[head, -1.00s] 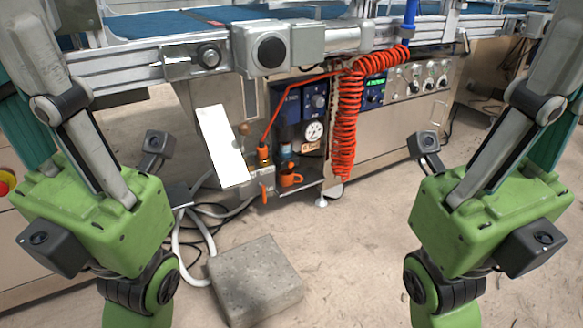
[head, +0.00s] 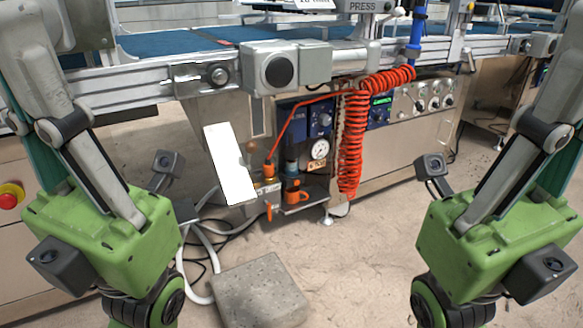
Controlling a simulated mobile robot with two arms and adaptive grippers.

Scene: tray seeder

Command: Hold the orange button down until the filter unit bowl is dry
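The filter unit (head: 291,165) is small in the head view, under the machine's rail and beside a round white gauge (head: 319,150). An orange cup-like part (head: 298,196) sits below it. Another orange fitting (head: 269,171) is to its left, and an orange lever (head: 268,212) hangs lower down. I cannot tell which orange part is the button, or whether the bowl holds water. Both my arms are in view at the left and right, well apart from the unit. My left and right grippers are out of the picture below.
A coiled red hose (head: 352,130) hangs right of the unit. A blank white panel (head: 230,164) is on its left. A grey concrete block (head: 260,290) lies on the floor in front, with pale hoses (head: 196,262) beside it. The floor to the right is clear.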

